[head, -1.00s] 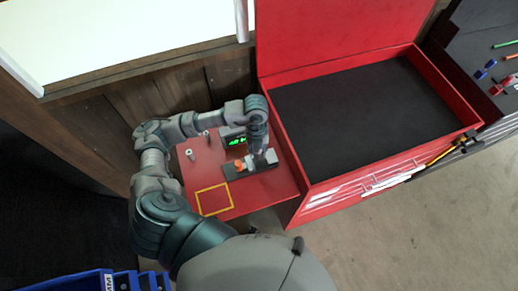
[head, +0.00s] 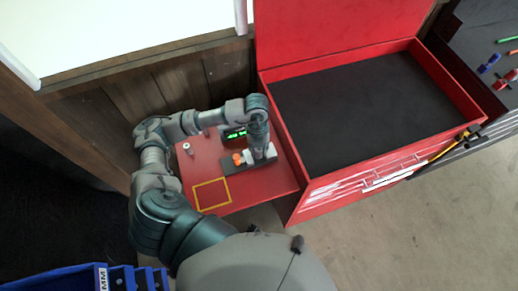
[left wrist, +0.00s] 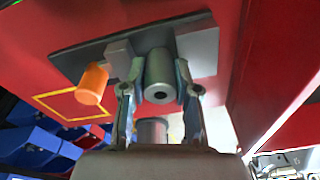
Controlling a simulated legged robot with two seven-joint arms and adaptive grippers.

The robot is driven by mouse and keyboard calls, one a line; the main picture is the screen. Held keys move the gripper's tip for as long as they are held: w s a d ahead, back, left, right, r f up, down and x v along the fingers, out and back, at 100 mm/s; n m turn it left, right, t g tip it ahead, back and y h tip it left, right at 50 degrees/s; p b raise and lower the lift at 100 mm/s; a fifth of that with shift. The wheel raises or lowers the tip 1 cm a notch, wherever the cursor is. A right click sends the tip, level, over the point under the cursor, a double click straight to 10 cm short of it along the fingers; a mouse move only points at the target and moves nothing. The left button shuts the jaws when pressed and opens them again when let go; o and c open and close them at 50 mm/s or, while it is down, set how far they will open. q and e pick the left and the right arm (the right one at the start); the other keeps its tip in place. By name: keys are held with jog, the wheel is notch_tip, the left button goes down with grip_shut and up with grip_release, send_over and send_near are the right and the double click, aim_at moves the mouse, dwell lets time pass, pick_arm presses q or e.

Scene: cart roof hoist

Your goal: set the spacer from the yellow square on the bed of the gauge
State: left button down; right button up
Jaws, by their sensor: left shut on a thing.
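My left gripper (left wrist: 160,100) is shut on the spacer (left wrist: 159,78), a short grey cylinder with a hole in its end. The spacer is at the gauge, between a grey block with an orange knob (left wrist: 92,84) and a paler block (left wrist: 200,50). I cannot tell whether it touches the bed. The gauge (head: 236,168) has a dark base plate, also in the left wrist view (left wrist: 75,62). In the head view my left gripper (head: 262,156) hides the spacer. The yellow square (head: 212,193) is empty. My right gripper is not in view.
The gauge stands on a red top (head: 184,178), with a green-lit display (head: 234,132) behind it. A pale post (head: 187,149) stands at the left. A large open red toolbox (head: 300,185) is close on the right. Blue bins (head: 75,283) are at the lower left.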

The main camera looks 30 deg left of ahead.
pick_arm(q)
jog(key=shift+s+f, duration=0.25)
jog(key=shift+f, duration=0.2)
jog(key=c, duration=0.9)
grip_release()
jog(key=shift+o, duration=0.7)
jog(key=shift+w+a+f, duration=0.1)
jog(key=shift+w, duration=0.05)
jog(key=shift+w+a, duration=0.1)
jog(key=shift+r, duration=0.4)
notch_tip(320, 180, up, 11)
jog(key=w+a, duration=0.1)
jog(key=shift+r, duration=0.15)
jog(key=shift+w, duration=0.1)
